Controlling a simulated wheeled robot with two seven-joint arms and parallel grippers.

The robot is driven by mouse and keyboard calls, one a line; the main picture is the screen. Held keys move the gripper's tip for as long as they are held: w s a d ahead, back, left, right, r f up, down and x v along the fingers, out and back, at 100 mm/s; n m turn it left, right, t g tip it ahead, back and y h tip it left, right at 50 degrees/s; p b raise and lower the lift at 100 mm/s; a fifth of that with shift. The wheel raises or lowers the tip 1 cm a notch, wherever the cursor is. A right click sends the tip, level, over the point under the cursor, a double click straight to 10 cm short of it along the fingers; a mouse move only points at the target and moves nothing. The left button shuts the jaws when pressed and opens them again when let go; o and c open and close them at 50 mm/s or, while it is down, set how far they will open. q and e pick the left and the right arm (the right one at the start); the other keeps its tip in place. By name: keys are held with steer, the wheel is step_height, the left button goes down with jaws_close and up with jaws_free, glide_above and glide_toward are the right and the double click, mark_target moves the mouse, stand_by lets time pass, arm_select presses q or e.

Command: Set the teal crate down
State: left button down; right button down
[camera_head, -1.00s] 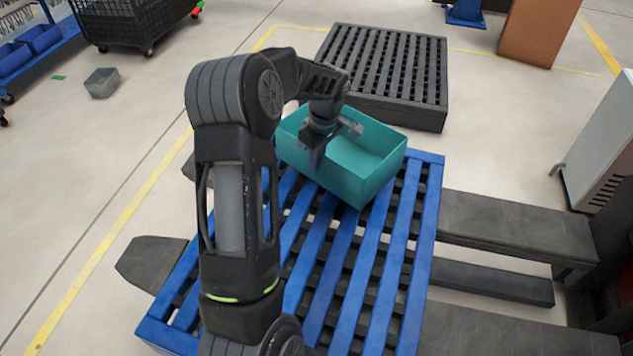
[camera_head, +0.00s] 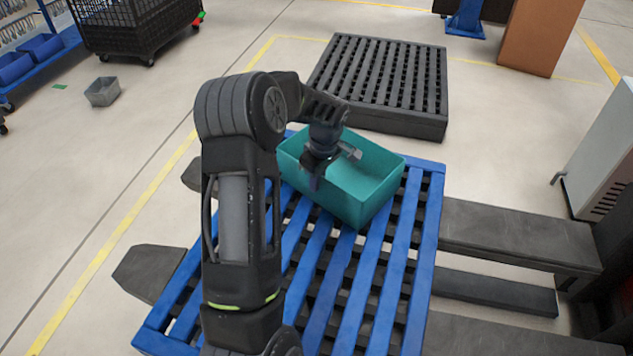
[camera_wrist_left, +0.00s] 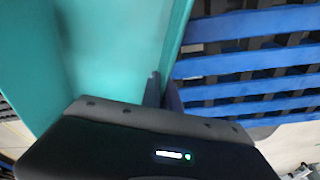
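The teal crate (camera_head: 365,205) is open-topped and looks empty. It is over the far end of the blue slatted pallet (camera_head: 432,235), roughly level; I cannot tell whether its base touches the slats. My left gripper (camera_head: 317,174) reaches down over the crate's near left wall, with one finger outside it. In the left wrist view, the fingers (camera_wrist_left: 163,92) sit on either side of the teal wall (camera_wrist_left: 178,35) and appear closed on it. The blue slats (camera_wrist_left: 240,65) show beside the crate there. My left arm hides part of the pallet. My right gripper is not in view.
A black slatted pallet (camera_head: 440,125) lies just behind the blue one. Dark fork-like beams (camera_head: 515,235) extend right of the blue pallet. A small grey bin (camera_head: 102,92) stands on the floor at left. The blue pallet's near slats are bare.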

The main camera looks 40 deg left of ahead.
arm_select(q)
steer(key=c, duration=2.1)
jaws_free()
steer(key=shift+f, duration=0.15)
steer(key=o, duration=0.5)
steer(key=shift+r, duration=0.3)
steer(key=r+p, duration=0.1)
steer(key=r, duration=0.3)
steer(key=d+r, duration=0.1)
steer(key=r, duration=0.2)
steer(key=r+p, duration=0.1)
steer(key=r, duration=0.3)
steer(key=shift+d+r+p, duration=0.35)
steer(key=shift+d, duration=0.05)
